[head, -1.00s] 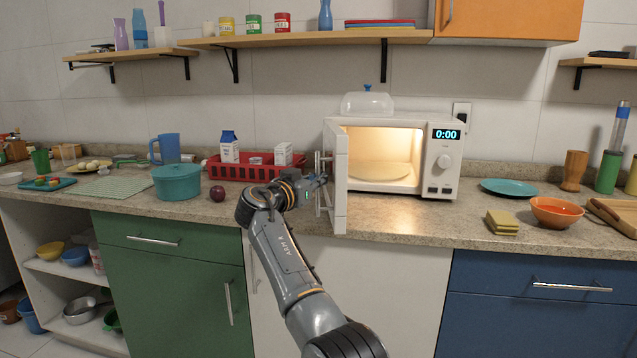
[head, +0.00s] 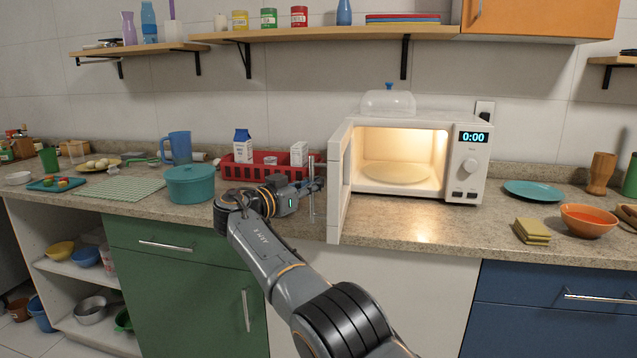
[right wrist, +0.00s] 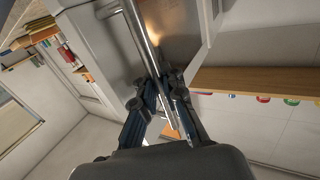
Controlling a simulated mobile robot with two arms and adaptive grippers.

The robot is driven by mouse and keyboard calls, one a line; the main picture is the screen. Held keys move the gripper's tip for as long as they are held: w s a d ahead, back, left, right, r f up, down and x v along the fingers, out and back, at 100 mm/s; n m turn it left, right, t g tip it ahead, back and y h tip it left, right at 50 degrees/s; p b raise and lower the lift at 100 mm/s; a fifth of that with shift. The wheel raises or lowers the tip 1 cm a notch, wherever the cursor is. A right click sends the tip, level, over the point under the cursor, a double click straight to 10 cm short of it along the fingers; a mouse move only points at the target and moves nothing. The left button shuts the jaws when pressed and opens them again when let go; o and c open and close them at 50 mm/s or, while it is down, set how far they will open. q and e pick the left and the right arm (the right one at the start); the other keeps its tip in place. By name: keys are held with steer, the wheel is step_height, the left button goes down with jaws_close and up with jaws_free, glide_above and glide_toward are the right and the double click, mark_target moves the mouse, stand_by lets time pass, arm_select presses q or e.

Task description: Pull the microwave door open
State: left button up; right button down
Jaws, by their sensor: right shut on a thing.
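The white microwave (head: 468,172) stands on the counter with its lit inside and round plate (head: 396,172) in plain view. Its door (head: 341,190) is swung wide open on the left side, jutting out toward me. The metal bar handle (head: 311,211) is on the door's outer face. My right gripper (head: 312,187) reaches the handle from the left and is shut on it. In the right wrist view the fingers (right wrist: 157,92) close around the handle bar (right wrist: 141,40). My left gripper is not in view.
A teal pot (head: 190,186) and a red crate (head: 240,172) with cartons stand left of the door, close to my right arm. A glass cover (head: 388,103) sits on the microwave. Yellow sponges (head: 531,231) and an orange bowl (head: 588,220) are at right.

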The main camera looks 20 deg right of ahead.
steer(key=shift+a+f, duration=0.2)
steer(key=shift+f, duration=0.25)
steer(key=c, duration=1.4)
jaws_free()
steer(key=shift+s+a+r, duration=0.1)
steer(key=shift+a+r, duration=0.05)
steer(key=shift+c, duration=0.2)
steer(key=shift+r, duration=0.2)
steer(key=v, duration=0.7)
steer(key=shift+s+a, duration=0.15)
steer(key=shift+a, duration=0.1)
steer(key=shift+f, duration=0.1)
